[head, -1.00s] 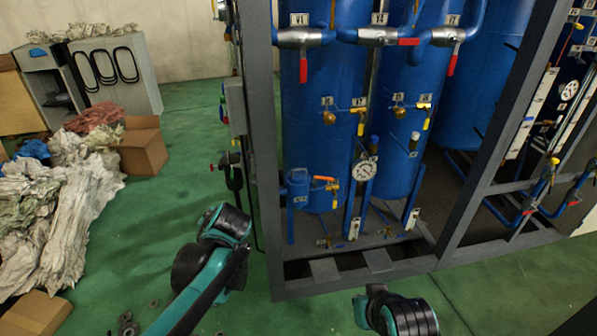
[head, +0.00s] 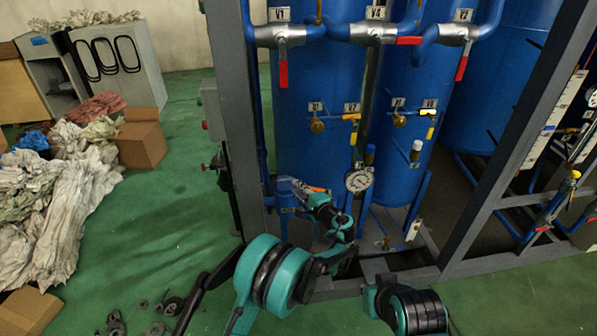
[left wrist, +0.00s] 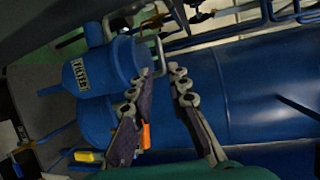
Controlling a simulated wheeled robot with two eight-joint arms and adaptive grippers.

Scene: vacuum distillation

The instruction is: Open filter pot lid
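The filter pot (left wrist: 92,72), a small blue cylinder with a FILTER label and a wider rim at its top, fills the left of the left wrist view. My right gripper does not show.
The grey rack frame (head: 237,110) stands left of the pot, with large blue tanks (head: 318,110) behind. A pressure gauge (head: 358,181) is right of my gripper. An orange handle (left wrist: 146,135) is by one finger. Loose metal parts (head: 116,325) lie on the green floor.

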